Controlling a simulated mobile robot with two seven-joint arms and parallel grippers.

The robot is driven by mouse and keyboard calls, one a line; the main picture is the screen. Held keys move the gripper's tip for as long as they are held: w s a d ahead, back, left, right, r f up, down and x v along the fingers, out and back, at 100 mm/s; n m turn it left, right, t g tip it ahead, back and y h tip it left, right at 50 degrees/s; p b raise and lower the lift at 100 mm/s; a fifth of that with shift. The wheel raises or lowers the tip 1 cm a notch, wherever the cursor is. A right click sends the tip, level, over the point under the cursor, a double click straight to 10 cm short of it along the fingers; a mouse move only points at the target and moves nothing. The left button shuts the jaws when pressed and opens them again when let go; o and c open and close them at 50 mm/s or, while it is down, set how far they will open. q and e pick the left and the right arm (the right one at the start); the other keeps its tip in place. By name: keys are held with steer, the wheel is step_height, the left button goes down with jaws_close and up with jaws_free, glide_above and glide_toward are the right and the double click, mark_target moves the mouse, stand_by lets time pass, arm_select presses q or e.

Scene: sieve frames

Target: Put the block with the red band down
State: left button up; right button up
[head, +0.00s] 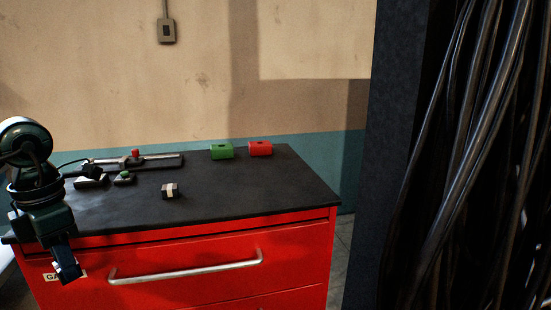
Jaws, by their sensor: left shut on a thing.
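My left gripper (67,270) is low at the left, in front of the red cabinet's front face and below the edge of its top. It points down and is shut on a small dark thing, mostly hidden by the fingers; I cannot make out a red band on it. A small dark block with a pale band (171,191) sits on the black cabinet top (250,190), right of the gripper and apart from it. The band's exact colour is hard to tell. My right gripper is out of view.
A green box (222,151) and a red box (260,149) stand at the back of the top. A metal rail device (160,160) and small dark fixtures (92,181) are at the back left. The top's right side is clear. Black cables (470,160) hang at right.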

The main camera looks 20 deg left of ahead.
arm_select(q)
steer(key=w+d+f+m+p, duration=0.25)
steer(key=d+f+m, duration=0.7)
steer(key=m, duration=0.65)
steer(key=w+d+f+m, duration=0.2)
steer(key=w+d+m, duration=0.1)
steer(key=d+m, duration=1.1)
steer(key=shift+w+m, duration=0.15)
steer(key=shift+m, duration=0.65)
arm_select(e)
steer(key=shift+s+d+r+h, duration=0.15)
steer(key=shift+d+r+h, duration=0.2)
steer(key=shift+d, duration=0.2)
arm_select(q)
steer(key=shift+a, duration=0.15)
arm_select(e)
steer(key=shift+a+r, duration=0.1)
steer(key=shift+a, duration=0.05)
